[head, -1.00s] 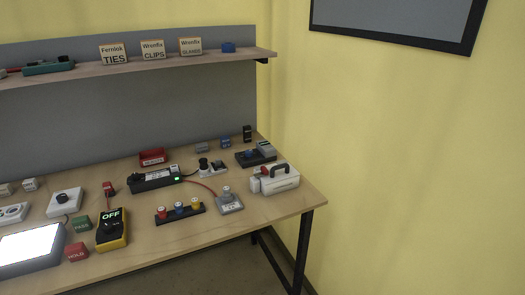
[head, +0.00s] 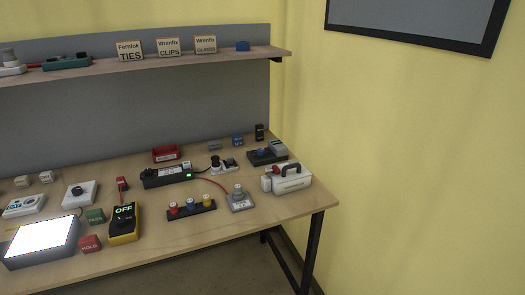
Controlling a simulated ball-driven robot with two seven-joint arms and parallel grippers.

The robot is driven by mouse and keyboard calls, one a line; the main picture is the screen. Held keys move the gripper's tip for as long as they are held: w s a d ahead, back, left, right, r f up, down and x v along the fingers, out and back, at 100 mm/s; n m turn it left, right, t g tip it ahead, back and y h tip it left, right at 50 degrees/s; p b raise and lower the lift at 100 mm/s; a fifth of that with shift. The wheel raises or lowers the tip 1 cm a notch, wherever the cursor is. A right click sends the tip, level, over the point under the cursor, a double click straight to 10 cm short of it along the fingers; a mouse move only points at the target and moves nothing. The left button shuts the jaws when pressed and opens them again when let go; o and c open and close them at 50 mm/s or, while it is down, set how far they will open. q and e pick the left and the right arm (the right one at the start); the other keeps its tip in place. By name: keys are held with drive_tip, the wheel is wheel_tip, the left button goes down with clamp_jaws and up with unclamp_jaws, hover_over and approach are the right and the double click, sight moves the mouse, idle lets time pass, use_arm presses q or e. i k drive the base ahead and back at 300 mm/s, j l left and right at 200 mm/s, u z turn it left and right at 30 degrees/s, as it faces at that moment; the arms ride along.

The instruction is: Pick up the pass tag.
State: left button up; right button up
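The pass tag is a small green block (head: 95,216) marked PASS. It lies on the workbench (head: 180,245) at the lower left of the head view. It sits between the lit white lightbox (head: 43,243) and the yellow and black meter (head: 124,222) reading OFF. The red HOLD block (head: 90,244) lies just in front of it. Neither of my grippers is in view.
A white switch box (head: 80,193) stands behind the pass tag. A black rack with coloured knobs (head: 191,209), a grey device (head: 240,200) and a white handled case (head: 288,179) stand to the right. A shelf (head: 200,60) runs above. The bench's front strip is clear.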

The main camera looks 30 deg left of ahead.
sight(97, 217)
drive_tip(key=i+u, duration=0.3)
drive_tip(key=i, duration=0.15)
drive_tip(key=i+u, duration=0.25)
drive_tip(key=i, duration=0.2)
drive_tip(key=i+l+u, duration=0.15)
drive_tip(key=i+u, duration=0.15)
drive_tip(key=i, duration=0.15)
drive_tip(key=i+l+u, duration=0.25)
drive_tip(key=i, duration=0.15)
